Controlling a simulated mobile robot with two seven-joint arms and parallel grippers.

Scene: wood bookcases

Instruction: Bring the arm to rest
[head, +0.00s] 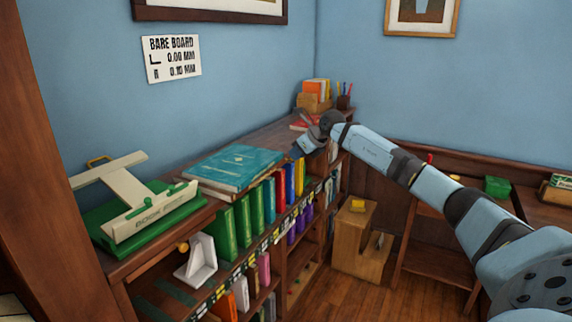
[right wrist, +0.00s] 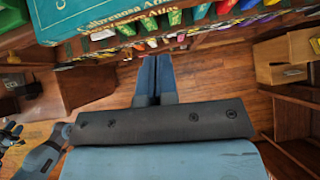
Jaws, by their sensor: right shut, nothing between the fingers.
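My right arm reaches in from the right in the head view, and its gripper (head: 305,145) is close to the bookcase top, past the teal books. In the right wrist view the right gripper's two blue fingers (right wrist: 157,72) lie together, shut with nothing between them. They point toward the bookcase's row of books, with wood floor below. My left gripper does not show in the head view.
The wooden bookcase (head: 170,245) carries large teal books (head: 235,165), a green and cream device (head: 135,200), a white bookend (head: 197,260) and upright coloured books. A wooden box (head: 360,245) stands on the floor. A desk with a green box (head: 497,186) is at right. Open floor lies between.

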